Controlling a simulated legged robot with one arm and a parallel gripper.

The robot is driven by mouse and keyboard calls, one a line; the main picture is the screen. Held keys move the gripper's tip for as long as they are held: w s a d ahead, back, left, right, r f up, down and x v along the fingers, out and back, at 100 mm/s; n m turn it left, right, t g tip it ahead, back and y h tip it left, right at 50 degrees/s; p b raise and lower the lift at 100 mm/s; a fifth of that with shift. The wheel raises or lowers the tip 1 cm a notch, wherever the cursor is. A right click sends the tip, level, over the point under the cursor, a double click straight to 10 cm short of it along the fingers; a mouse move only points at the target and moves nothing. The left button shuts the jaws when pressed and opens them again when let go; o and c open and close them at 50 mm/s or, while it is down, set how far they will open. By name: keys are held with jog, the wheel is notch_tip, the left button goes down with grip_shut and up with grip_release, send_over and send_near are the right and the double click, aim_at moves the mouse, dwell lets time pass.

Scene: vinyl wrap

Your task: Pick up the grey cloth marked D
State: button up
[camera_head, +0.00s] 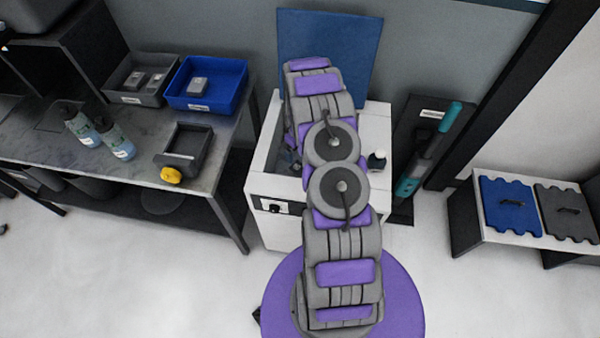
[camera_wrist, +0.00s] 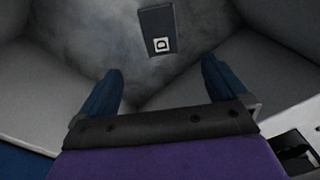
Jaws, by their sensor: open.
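The grey cloth marked D (camera_wrist: 155,20) shows in the wrist view as a small dark rectangle with a white tag bearing a D. It lies on a mottled grey surface between pale walls, at the top of the picture. My gripper (camera_wrist: 160,84) is open, with its two blue fingers apart and nothing between them. The cloth is beyond the fingertips, roughly in line with the gap, and apart from them. In the head view my arm reaches over the white cabinet and hides most of its open top. The cloth cannot be made out there.
The white cabinet (camera_head: 276,219) has pale inner walls close around my gripper. A raised blue panel (camera_head: 355,40) stands behind it. A small dark bottle (camera_head: 377,160) sits on its right rim. A workbench (camera_head: 60,150) stands left, a low bench (camera_head: 475,214) right.

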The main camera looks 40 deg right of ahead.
notch_tip(320, 180, down, 8)
jog(key=shift+f+b, duration=0.15)
jog(key=shift+b, duration=0.8)
jog(key=f, duration=0.1)
jog(key=f+b, duration=0.1)
jog(key=f, duration=0.1)
jog(key=f+b, duration=0.1)
jog(key=f, duration=0.1)
jog(key=shift+s, duration=0.35)
jog(key=c, duration=1.1)
jog(key=shift+r, duration=0.15)
